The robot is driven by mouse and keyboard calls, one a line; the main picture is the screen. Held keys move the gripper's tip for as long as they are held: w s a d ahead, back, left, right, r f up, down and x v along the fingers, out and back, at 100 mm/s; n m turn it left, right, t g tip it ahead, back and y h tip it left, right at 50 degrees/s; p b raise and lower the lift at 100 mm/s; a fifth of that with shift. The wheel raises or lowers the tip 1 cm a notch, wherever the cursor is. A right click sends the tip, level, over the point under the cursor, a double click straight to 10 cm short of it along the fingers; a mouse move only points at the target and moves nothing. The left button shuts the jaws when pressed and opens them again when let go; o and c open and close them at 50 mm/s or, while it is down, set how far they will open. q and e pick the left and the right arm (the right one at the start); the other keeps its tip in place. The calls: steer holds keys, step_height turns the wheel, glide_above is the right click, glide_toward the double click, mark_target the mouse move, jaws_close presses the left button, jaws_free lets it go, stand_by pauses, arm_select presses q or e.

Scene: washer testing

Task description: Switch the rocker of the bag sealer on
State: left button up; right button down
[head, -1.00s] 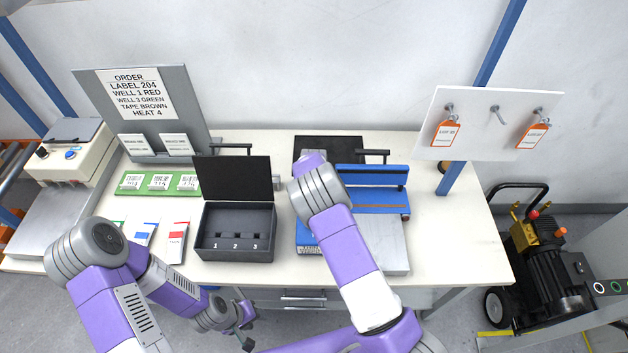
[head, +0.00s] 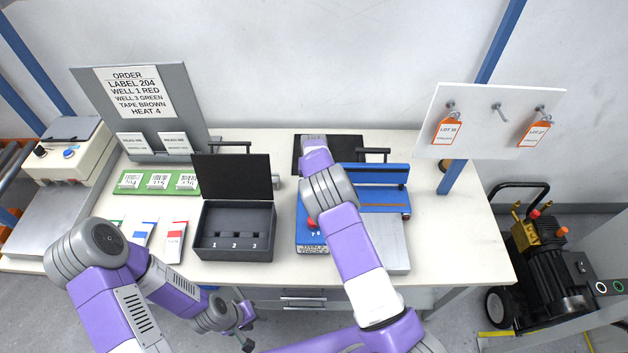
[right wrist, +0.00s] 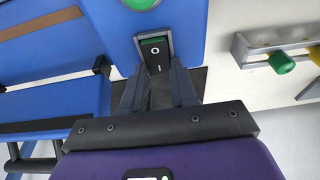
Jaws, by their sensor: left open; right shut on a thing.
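The blue bag sealer (head: 375,174) stands at the right of the table, partly covered by my right arm. In the right wrist view its rocker (right wrist: 154,50) is a black switch with a green end, marked O and I, set in a blue panel (right wrist: 100,25). My right gripper (right wrist: 158,72) has its fingers on either side of the rocker's I end and is shut there; the exact contact is hard to see. In the head view its fingertips are hidden by the arm. My left gripper (head: 244,335) is open and empty, low in front of the table.
A dark open-lidded box (head: 235,245) with numbered wells stands left of the sealer. An order board (head: 195,95), a green label rack (head: 185,190) and several packets (head: 176,238) are further left. A tag board (head: 480,145) stands at the right.

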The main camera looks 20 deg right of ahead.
steer(key=shift+w+f+g+b, duration=0.2)
steer(key=shift+g+b, duration=0.4)
steer(key=shift+b, duration=0.05)
steer(key=shift+r, duration=0.1)
steer(key=c, duration=0.9)
jaws_free()
steer(key=shift+r, duration=0.1)
steer(key=r, duration=0.7)
steer(key=shift+s+r, duration=0.2)
steer(key=shift+s, duration=0.05)
